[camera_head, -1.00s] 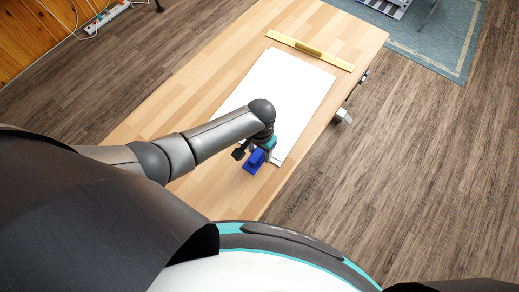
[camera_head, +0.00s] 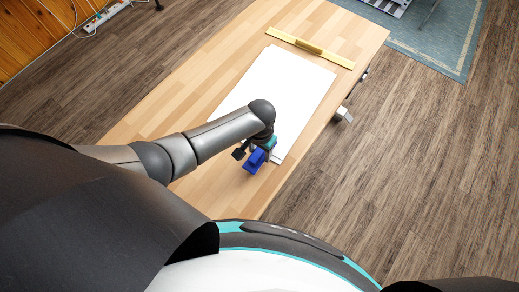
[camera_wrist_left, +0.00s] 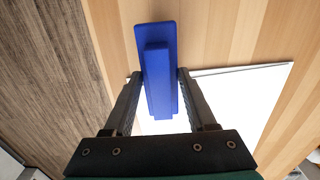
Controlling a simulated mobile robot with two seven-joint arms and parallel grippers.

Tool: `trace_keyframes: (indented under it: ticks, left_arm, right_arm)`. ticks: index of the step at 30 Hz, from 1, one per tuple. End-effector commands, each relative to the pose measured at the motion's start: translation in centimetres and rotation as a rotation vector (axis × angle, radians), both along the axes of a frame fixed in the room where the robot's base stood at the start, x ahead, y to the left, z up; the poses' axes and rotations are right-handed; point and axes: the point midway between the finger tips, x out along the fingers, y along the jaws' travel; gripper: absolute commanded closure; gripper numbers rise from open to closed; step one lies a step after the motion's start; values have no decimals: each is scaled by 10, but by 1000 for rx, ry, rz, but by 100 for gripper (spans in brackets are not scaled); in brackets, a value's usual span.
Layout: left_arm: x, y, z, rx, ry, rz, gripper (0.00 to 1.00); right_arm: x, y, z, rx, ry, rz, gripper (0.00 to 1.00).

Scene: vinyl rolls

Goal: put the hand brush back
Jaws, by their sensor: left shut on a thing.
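The hand brush (camera_head: 255,161) is a blue block with a narrower raised ridge along it. It is at the near end of the white sheet (camera_head: 288,90) on the wooden table. My left gripper (camera_head: 268,147) is shut on it. In the left wrist view the brush (camera_wrist_left: 155,40) sits between the two fingers of my left gripper (camera_wrist_left: 160,75), which press its sides. I cannot tell whether the brush touches the table. My right gripper is not in view.
The wooden table (camera_head: 180,85) is clear left of the sheet. A yellow bar with a grip (camera_head: 310,49) lies across the sheet's far end. A metal fitting (camera_head: 343,115) sticks out at the table's right edge. A power strip (camera_head: 107,17) lies on the floor.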

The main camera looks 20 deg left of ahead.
Motion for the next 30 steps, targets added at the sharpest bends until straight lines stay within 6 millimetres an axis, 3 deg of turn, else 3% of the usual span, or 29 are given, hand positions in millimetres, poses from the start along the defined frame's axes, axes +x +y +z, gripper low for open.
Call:
trace_keyframes:
  ticks: [15,29,30]
  left_arm:
    - [0,0,-13,-1,0,0,100]
    - [0,0,-14,0,1,1,100]
    - [0,0,-14,0,0,0,39]
  right_arm:
    - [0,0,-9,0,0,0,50]
    - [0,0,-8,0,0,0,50]
    - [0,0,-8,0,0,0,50]
